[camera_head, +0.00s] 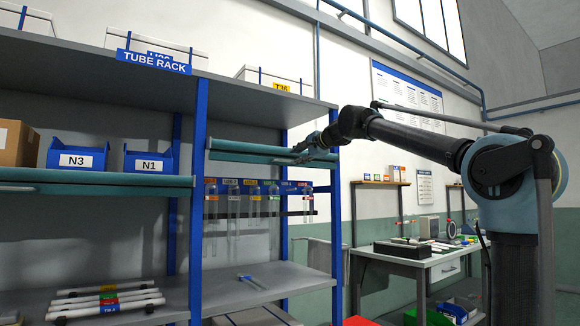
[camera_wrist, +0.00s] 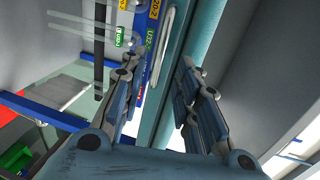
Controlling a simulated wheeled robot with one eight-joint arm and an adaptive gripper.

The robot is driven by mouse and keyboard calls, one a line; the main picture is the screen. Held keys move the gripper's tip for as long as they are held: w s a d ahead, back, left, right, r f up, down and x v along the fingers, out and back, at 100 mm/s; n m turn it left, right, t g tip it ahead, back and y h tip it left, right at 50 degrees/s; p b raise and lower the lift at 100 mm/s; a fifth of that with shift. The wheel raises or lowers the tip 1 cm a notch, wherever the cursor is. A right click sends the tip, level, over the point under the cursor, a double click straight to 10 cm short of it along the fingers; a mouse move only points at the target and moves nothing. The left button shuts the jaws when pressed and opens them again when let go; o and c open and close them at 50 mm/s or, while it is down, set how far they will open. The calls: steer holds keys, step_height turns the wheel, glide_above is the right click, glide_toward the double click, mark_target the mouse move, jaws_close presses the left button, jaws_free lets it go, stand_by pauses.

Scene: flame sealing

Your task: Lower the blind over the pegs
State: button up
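The blind appears as a teal roll (camera_head: 250,148) across the top of the right bay, with a teal bar along its lower edge. It is rolled up. Below it a blue strip (camera_head: 225,187) carries the pegs under coloured labels, with clear tubes hanging there. My gripper (camera_head: 305,149) is at the right part of the blind. In the wrist view my gripper (camera_wrist: 160,65) has its fingers apart, with the teal blind (camera_wrist: 186,45) and a pale handle-like bar (camera_wrist: 166,40) between or beyond them. I cannot tell whether the fingers touch either.
Blue posts (camera_head: 197,200) frame the bay. A shelf (camera_head: 265,283) below holds a small blue-handled tool (camera_head: 250,282). Blue bins N3 (camera_head: 77,156) and N1 (camera_head: 149,158) stand at left. A workbench (camera_head: 425,260) stands behind at right.

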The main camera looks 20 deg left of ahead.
mark_target(289, 161)
steer(key=shift+x, duration=3.95)
steer(key=shift+f, duration=0.1)
jaws_close()
steer(key=shift+d, duration=0.1)
